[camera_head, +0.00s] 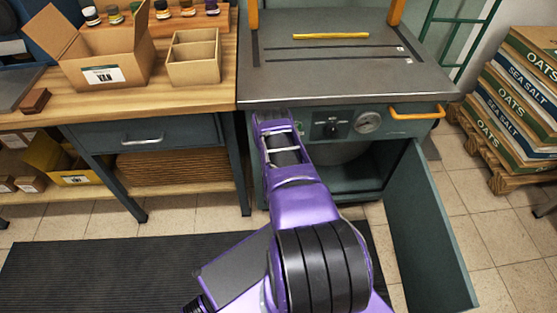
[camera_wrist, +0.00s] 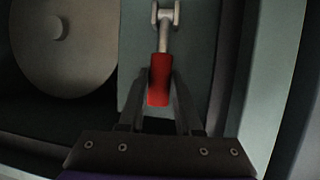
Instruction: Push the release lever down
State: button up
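The release lever has a red handle (camera_wrist: 159,82) on a short metal shaft that runs up to a light metal bracket. It shows in the wrist view, in front of a grey-green plate. My gripper (camera_wrist: 160,90) has one dark finger on each side of the red handle, very close to it. There is a gap between the fingers, but I cannot tell whether they touch the handle. The handle's lower end points back towards the gripper. In the head view my arm reaches to the front of the grey-green machine (camera_head: 340,75) and hides the lever and my fingers.
A large round disc (camera_wrist: 62,40) is left of the lever. The machine has a gauge (camera_head: 368,122), an orange handle (camera_head: 417,112) and an open door (camera_head: 430,225). A workbench (camera_head: 205,85) stands left, with cardboard boxes. Stacked sacks (camera_head: 512,100) stand right.

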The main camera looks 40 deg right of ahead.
grip_shut()
dwell(1.0)
